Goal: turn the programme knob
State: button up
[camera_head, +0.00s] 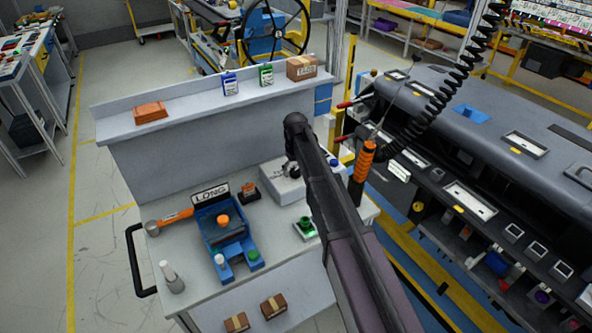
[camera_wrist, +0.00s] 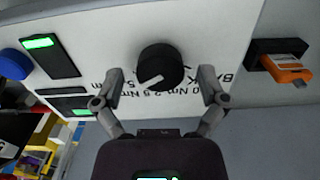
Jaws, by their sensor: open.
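The programme knob (camera_wrist: 160,66) is round and black with a white pointer line, on a white panel (camera_wrist: 205,28) with black print that appears upside down in the wrist view. My gripper (camera_wrist: 161,78) is open, with one finger to each side of the knob and visible gaps between. I cannot tell how far the fingertips are from the panel. In the head view, my arm reaches down to a white box (camera_head: 276,187) on the bench and partly hides it. A dark round part (camera_head: 293,170) on it is probably the knob.
On the bench are a blue fixture (camera_head: 222,232) and a green button (camera_head: 306,225). An orange-handled tool (camera_head: 364,162) hangs close to my arm.

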aim_at(296, 170)
jog(key=n, duration=0.5)
jog(key=shift+r+n+p, duration=0.3)
notch_tip(296, 170, up, 14)
jog(key=p, duration=1.4)
jog(key=s+d+f+m+b, duration=0.5)
jog(key=s+d+f+b, duration=0.2)
jog(key=s+d, duration=0.3)
jog(key=s+d+f+m+b, duration=0.5)
jog(key=s+d+f+b, duration=0.3)
jog(key=s+d, duration=0.3)
jog(key=shift+s+d+f+m, duration=0.15)
jog(key=shift+s+d+m, duration=0.2)
jog(key=shift+s, duration=0.7)
jog(key=shift+a, duration=0.1)
jog(key=s, duration=0.1)
jog(key=s+d+m, duration=0.1)
jog(key=shift+s+d, duration=0.3)
jog(key=shift+s, duration=0.1)
